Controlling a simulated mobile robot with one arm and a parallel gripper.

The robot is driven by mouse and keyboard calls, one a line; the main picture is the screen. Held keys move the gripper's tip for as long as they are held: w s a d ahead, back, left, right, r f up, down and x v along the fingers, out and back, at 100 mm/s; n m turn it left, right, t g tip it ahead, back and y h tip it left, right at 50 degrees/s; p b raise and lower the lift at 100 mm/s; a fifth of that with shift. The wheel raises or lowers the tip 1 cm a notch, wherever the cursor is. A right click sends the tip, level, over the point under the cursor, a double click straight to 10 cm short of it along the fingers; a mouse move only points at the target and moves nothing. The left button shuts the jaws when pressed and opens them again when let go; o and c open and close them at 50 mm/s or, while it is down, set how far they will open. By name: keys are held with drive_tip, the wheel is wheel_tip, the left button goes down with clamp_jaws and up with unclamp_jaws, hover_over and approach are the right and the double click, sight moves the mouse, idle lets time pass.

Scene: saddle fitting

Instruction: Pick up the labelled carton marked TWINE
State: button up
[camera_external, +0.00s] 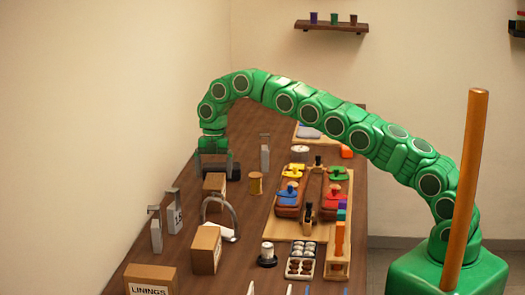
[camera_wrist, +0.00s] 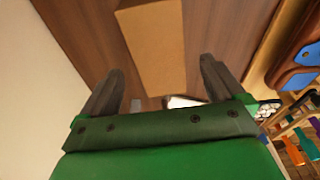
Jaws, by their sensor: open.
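Several brown cartons stand on the bench, and I cannot read TWINE on any of them. One small carton (camera_external: 214,184) is just below my gripper (camera_external: 218,169) in the external view, partly hidden by it. A larger carton (camera_external: 206,250) stands nearer the camera with no readable label. The front carton (camera_external: 150,281) reads LININGS. In the wrist view a plain carton face (camera_wrist: 155,45) lies ahead of my gripper (camera_wrist: 162,70); no label shows there. My jaws are apart with nothing between them.
A metal stirrup-shaped arch (camera_external: 220,209) stands behind the larger carton. A wooden spool (camera_external: 255,184) is right of the small carton. Grey weights (camera_external: 174,215) stand at left. A wooden board (camera_external: 275,232) with coloured-topped leather pieces fills the right of the bench.

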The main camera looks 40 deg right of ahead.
sight(214, 181)
drive_tip(key=shift+s+a+f, duration=0.1)
drive_tip(key=shift+s+f, duration=0.05)
drive_tip(key=shift+f, duration=1.4)
drive_tip(key=shift+s+a+f, duration=0.1)
drive_tip(key=shift+f, duration=1.4)
drive_tip(key=c, duration=1.2)
drive_tip(key=shift+c, duration=0.2)
drive_tip(key=shift+r, duration=0.1)
drive_tip(key=shift+r, duration=1.55)
drive_tip(key=shift+s+d+r, duration=0.2)
drive_tip(key=shift+s+r, duration=0.2)
drive_tip(key=shift+r, duration=0.1)
drive_tip(key=shift+s+d+r, duration=0.15)
drive_tip(key=shift+s+r, duration=0.2)
drive_tip(key=shift+r, duration=0.15)
drive_tip(key=s+d+r, duration=0.5)
drive_tip(key=s+r, duration=0.2)
drive_tip(key=s, duration=0.4)
drive_tip(key=shift+d+r, duration=0.2)
drive_tip(key=shift+r, duration=0.15)
